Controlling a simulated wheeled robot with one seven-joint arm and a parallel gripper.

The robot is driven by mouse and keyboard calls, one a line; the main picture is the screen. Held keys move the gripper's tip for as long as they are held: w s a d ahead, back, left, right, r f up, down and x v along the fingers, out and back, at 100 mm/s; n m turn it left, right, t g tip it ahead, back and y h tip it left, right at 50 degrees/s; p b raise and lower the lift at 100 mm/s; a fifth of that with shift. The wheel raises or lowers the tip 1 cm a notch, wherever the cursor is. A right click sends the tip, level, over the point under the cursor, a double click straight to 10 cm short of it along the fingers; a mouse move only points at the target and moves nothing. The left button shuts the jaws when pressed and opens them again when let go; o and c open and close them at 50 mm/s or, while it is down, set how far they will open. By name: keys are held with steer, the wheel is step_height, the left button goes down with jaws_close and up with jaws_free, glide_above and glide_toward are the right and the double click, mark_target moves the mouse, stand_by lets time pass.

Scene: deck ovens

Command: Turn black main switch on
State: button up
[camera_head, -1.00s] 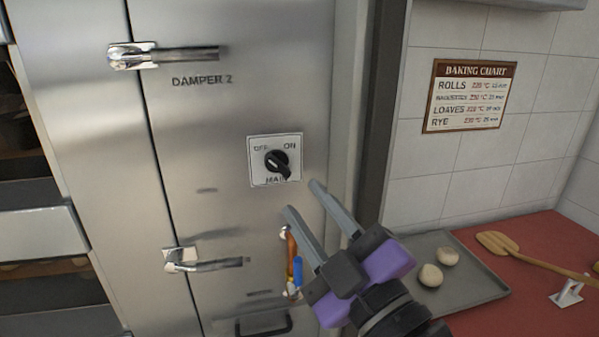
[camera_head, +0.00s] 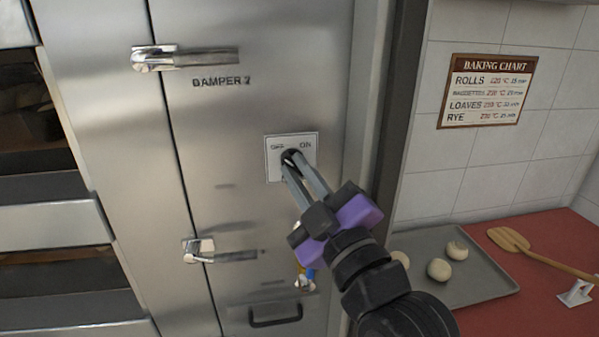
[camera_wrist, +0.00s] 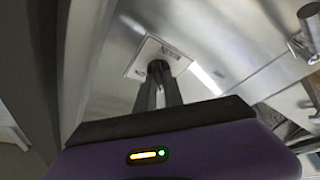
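The black main switch (camera_head: 291,155) is a rotary knob on a white plate (camera_head: 309,167) marked OFF at left and ON at right, on the steel oven front. My gripper (camera_head: 295,165) reaches it from the lower right. Its two long grey fingers are close together at the knob, and it looks shut on the knob. In the wrist view the knob (camera_wrist: 158,67) shows dark at the fingertips. The fingers cover much of the knob and the lower label, so I cannot tell which way its pointer faces.
A damper handle (camera_head: 185,60) is above left, another lever (camera_head: 220,256) below left, and a black pull handle (camera_head: 275,316) lower down. At right, a tray (camera_head: 485,287) with dough balls and a wooden peel (camera_head: 540,258) lie on the red counter.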

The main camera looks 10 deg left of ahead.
jaws_close()
